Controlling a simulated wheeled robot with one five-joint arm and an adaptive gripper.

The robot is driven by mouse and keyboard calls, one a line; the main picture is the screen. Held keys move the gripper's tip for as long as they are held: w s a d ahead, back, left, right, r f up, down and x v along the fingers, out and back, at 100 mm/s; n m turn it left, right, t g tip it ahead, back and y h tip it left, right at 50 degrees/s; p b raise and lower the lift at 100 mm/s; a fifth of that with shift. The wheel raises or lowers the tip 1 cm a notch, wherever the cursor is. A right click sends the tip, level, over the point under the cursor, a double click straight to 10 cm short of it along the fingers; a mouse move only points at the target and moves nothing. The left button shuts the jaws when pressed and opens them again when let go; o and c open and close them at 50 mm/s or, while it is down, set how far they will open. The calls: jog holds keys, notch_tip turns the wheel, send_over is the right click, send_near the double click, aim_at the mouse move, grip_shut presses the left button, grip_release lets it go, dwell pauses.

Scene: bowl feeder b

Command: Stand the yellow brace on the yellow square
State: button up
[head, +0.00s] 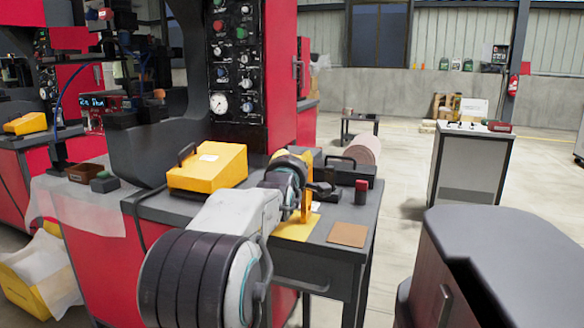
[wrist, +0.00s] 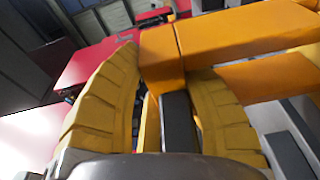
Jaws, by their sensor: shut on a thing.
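The yellow brace (head: 306,203) is in my gripper (head: 318,188), above the worktop and in front of the red machine. In the wrist view the brace (wrist: 250,32) shows as orange-yellow bars running off to the right, with one end between the two ribbed yellow fingers of my gripper (wrist: 168,85). The fingers are shut on it. In the head view my arm hides part of the brace. The yellow square (head: 297,230) lies flat on the worktop below it, partly hidden by my arm. I cannot tell whether the brace touches the square.
A brown square (head: 347,234) lies to the right of the yellow one, and a small red-topped block (head: 361,191) stands behind it. A yellow box with a handle (head: 208,168) is on the left of the worktop. A dark-topped cabinet (head: 500,250) stands at the right front.

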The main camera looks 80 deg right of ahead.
jog(key=shift+r, duration=0.2)
jog(key=shift+f, duration=0.1)
jog(key=o, duration=0.8)
jog(key=shift+f, duration=0.2)
jog(key=shift+c, duration=0.2)
jog(key=o, duration=0.4)
jog(key=shift+r, duration=0.1)
jog(key=shift+r, duration=0.15)
jog(key=a, duration=1.2)
jog(key=shift+w, duration=0.3)
